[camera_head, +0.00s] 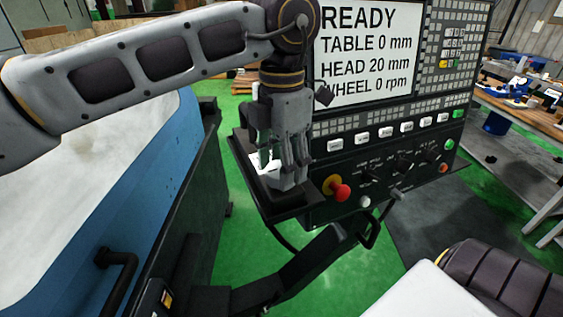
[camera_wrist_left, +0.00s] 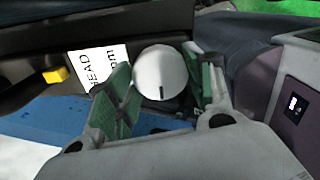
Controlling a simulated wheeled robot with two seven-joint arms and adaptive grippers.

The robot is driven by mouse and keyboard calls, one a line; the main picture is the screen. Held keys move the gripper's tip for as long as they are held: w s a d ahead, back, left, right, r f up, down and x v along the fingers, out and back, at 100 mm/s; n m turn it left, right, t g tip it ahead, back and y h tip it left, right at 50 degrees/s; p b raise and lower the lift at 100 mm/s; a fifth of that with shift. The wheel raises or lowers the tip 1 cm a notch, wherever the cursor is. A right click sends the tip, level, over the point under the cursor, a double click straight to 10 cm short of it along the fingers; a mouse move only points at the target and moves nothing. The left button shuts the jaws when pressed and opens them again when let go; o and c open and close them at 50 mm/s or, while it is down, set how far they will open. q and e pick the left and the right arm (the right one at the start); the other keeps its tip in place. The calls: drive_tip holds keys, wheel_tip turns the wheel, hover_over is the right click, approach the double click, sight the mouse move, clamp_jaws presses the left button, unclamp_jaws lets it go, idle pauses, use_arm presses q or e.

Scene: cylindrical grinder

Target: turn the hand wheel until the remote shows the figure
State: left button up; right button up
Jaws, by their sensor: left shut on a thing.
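My left gripper (camera_head: 283,176) points down at the tray beside the control panel. In the left wrist view, its green-padded fingers (camera_wrist_left: 165,80) stand on both sides of the white round hand wheel (camera_wrist_left: 158,72), shut on it. The wheel has a black mark at its lower edge. The dark remote (camera_wrist_left: 28,88) has a yellow button (camera_wrist_left: 55,75) and a white display (camera_wrist_left: 97,66) reading "HEAD" and "mm"; its figure is mostly hidden by a finger. In the head view the gripper hides most of the remote. My right gripper is not in view.
The panel screen (camera_head: 362,52) reads READY, TABLE 0 mm, HEAD 20 mm, WHEEL 0 rpm. A red emergency knob (camera_head: 340,191) sits close right of my gripper. A blue-and-black machine body (camera_head: 165,165) stands at left. A workbench (camera_head: 525,112) is at far right.

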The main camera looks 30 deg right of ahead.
use_arm(q)
drive_tip(key=o, duration=1)
drive_tip(key=shift+o, duration=0.2)
wheel_tip(320, 180, up, 12)
idle(2.0)
